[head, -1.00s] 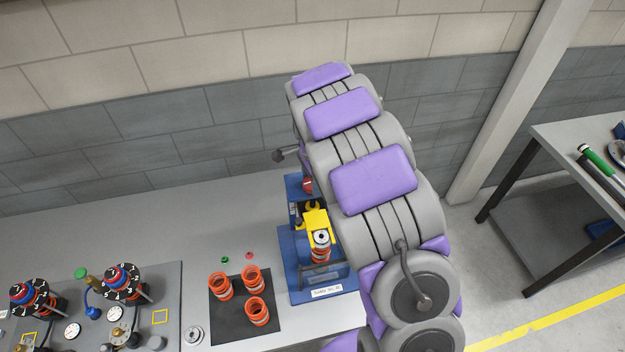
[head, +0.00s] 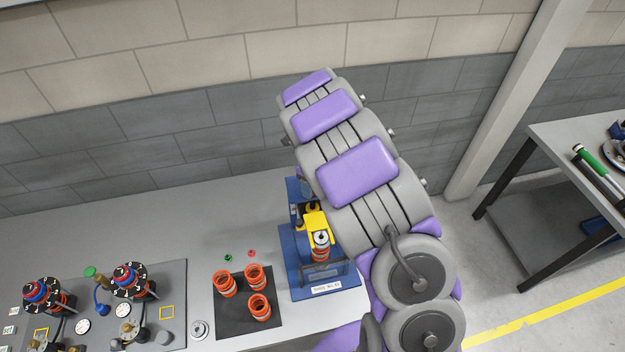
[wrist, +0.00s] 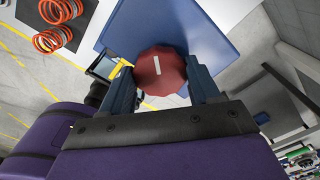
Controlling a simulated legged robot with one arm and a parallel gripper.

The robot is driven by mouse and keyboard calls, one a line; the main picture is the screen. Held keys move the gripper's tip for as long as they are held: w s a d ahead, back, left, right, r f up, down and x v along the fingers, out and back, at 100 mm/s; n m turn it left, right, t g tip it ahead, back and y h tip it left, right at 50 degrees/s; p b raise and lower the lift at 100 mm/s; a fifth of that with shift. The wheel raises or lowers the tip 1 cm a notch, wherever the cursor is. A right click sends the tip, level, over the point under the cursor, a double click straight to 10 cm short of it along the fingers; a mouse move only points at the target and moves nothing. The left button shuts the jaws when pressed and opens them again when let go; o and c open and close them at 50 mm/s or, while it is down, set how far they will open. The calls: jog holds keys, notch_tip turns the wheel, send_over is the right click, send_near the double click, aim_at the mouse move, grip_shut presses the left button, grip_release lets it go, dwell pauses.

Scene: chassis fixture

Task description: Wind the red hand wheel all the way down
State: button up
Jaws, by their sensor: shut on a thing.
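The red hand wheel (wrist: 160,72) fills the middle of the wrist view, a faceted dark red knob with a white line on its top. My gripper (wrist: 162,82) has one blue finger on each side of it and is shut on it. In the head view my arm hides the wheel and the gripper. The blue fixture (head: 312,292) stands on the bench under my arm, with a yellow part (head: 314,222) above an orange coil spring (head: 320,254). Whether the wheel stands high or low cannot be told.
Several orange springs stand on a dark mat (head: 232,318) left of the fixture. Further left is a grey panel (head: 178,285) with dials and gauges. A second table (head: 565,130) stands at the right. The bench behind the mat is mostly clear.

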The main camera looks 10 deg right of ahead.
jog(key=m+p, duration=0.1)
jog(key=m, duration=0.3)
jog(key=shift+w+r+p, duration=0.15)
jog(key=shift+p, duration=0.15)
jog(key=shift+m+p, duration=0.3)
jog(key=shift+m, duration=1)
jog(key=m, duration=0.3)
jog(key=shift+m+p, duration=0.3)
jog(key=shift+p, duration=0.1)
